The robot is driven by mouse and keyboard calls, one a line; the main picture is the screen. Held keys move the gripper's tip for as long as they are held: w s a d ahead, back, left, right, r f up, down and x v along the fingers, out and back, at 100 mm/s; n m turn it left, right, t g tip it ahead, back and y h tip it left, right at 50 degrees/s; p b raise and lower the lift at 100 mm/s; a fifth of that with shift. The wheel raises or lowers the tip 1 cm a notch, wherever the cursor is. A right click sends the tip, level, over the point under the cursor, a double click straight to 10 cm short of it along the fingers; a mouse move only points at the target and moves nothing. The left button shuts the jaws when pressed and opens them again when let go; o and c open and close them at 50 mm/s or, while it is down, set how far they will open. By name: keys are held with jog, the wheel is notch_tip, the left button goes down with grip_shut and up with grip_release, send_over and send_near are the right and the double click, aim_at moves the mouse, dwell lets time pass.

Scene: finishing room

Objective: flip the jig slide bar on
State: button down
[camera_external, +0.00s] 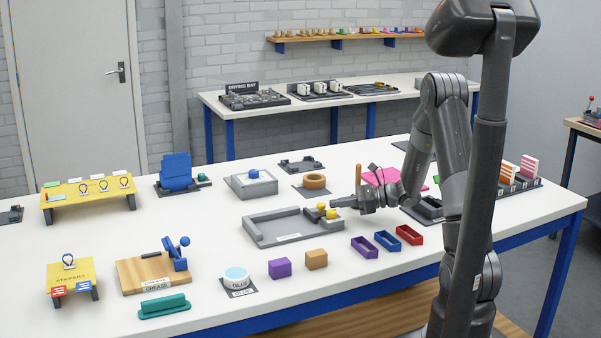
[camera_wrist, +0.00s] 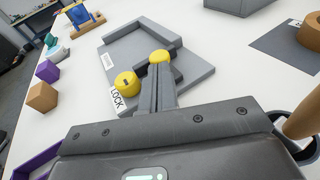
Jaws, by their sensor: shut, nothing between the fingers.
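The grey jig (camera_external: 265,232) is a low walled tray on the white table. A yellow ball knob (camera_wrist: 160,57) sits by a dark grey bar (camera_wrist: 174,46) at the jig's near side. A yellow round knob with a dark slot (camera_wrist: 126,83) stands to its left. My gripper (camera_external: 334,203) is shut and empty, at the jig's right end. In the wrist view its fingertips (camera_wrist: 157,68) reach the yellow ball; I cannot tell whether they touch it. The fingers hide part of the bar.
Purple (camera_external: 279,268) and orange (camera_external: 316,259) blocks and small purple, blue and red trays (camera_external: 410,235) lie along the table's front. A grey box with a blue knob (camera_external: 252,183) and a wooden ring (camera_external: 315,181) stand behind the jig. An upright wooden handle (camera_wrist: 303,118) is near my wrist.

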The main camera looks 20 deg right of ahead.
aim_at(323, 206)
jog(key=shift+w+a+f, duration=0.1)
jog(key=shift+w+a, duration=0.15)
jog(key=shift+a, duration=0.25)
jog(key=shift+a, duration=1.25)
jog(key=v, duration=1.4)
